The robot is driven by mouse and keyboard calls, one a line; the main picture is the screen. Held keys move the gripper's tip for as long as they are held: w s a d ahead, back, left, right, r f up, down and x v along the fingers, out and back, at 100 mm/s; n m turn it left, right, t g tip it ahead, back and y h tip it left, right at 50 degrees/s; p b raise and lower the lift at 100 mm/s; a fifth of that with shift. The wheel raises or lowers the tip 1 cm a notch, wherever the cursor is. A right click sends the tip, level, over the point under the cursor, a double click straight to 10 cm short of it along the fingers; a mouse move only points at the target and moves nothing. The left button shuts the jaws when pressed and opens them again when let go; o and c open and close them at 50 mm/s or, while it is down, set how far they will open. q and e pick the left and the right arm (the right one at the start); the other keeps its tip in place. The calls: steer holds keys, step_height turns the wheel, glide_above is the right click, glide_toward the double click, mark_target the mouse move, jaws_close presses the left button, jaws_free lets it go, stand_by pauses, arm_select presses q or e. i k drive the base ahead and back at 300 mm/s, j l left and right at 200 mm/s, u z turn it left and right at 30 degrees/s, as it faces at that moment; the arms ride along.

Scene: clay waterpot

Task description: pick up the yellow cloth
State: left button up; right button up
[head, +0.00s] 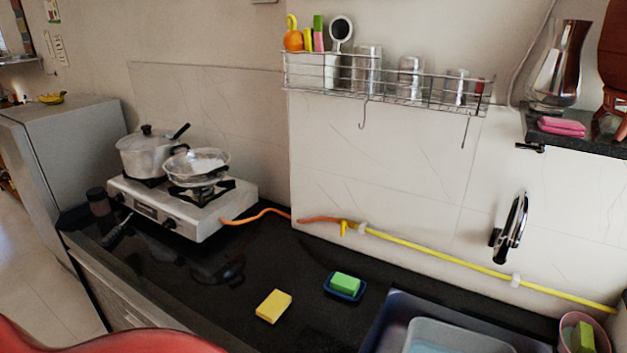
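A small yellow rectangular piece (273,306), which looks like a folded cloth or a sponge, lies flat on the black counter. It is left of and nearer than a blue dish (346,295) that holds a green block (346,284), and apart from it. Nothing covers the yellow piece. Neither of my grippers is in the head view.
A gas stove (183,207) with a lidded pot (146,152) and a pan (196,166) stands at the back left of the counter. A sink (388,322) with a grey basin (460,337) is at the lower right. A wire rack (388,84) hangs above. Counter around the yellow piece is clear.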

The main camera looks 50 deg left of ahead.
mark_target(276, 304)
steer(key=u, duration=1.7)
